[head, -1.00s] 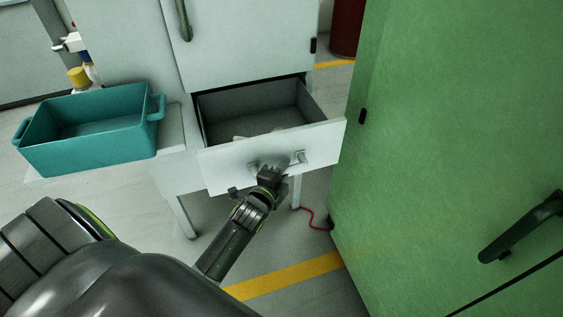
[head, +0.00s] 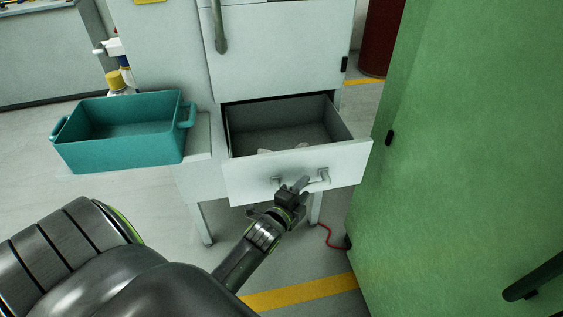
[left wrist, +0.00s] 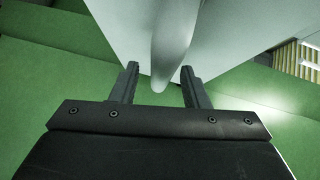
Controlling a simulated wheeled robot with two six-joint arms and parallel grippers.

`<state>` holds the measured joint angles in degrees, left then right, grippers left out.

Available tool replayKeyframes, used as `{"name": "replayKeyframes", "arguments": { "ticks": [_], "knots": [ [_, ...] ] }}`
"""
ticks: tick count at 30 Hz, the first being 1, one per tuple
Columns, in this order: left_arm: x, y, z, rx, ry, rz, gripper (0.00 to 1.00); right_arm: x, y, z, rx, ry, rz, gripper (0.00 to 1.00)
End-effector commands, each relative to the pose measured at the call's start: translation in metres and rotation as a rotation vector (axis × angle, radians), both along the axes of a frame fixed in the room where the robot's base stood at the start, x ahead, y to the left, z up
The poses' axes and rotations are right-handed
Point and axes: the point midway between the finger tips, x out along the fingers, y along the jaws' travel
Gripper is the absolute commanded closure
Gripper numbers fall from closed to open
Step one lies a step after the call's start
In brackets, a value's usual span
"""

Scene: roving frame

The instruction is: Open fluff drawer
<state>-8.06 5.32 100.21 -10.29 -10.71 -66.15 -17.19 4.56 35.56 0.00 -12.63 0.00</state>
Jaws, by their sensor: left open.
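The white drawer (head: 245,182) is pulled out of the white cabinet, with its grey inside showing. Something pale, partly hidden by the drawer front, lies inside it. A pale bar handle (head: 323,176) is on the drawer front. My left gripper (head: 300,186) is open at the handle, in front of the drawer. In the left wrist view, the rounded pale handle (left wrist: 172,50) reaches down between the two spread fingers (left wrist: 160,72), with gaps on both sides. My right gripper is not in view.
A teal bin (head: 120,155) stands on a pale ledge left of the drawer. A large green cabinet (head: 460,150) stands close on the right. A red cable (head: 328,238) lies on the floor below. A dark red drum (head: 381,40) is behind.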

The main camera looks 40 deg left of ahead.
Motion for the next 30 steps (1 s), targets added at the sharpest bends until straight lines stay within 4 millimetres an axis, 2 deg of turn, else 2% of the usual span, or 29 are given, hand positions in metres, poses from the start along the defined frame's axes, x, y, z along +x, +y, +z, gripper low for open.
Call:
{"name": "replayKeyframes", "arguments": {
  "ticks": [9,14,18,24,30],
  "knots": [
    [-0.068,-0.005,0.01,-0.003,0.002,0.002,0.59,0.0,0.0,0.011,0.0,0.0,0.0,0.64],
    [-0.097,-0.006,0.011,-0.002,0.001,0.002,0.59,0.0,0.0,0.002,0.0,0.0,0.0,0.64],
    [-0.121,-0.008,0.012,-0.003,0.001,0.003,0.59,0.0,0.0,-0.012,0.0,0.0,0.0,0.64],
    [-0.144,-0.01,0.016,-0.001,0.001,0.002,0.59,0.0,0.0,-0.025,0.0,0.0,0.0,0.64],
    [-0.152,-0.011,0.021,0.0,-0.001,0.001,0.59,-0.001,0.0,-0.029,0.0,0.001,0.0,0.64]
  ]
}}
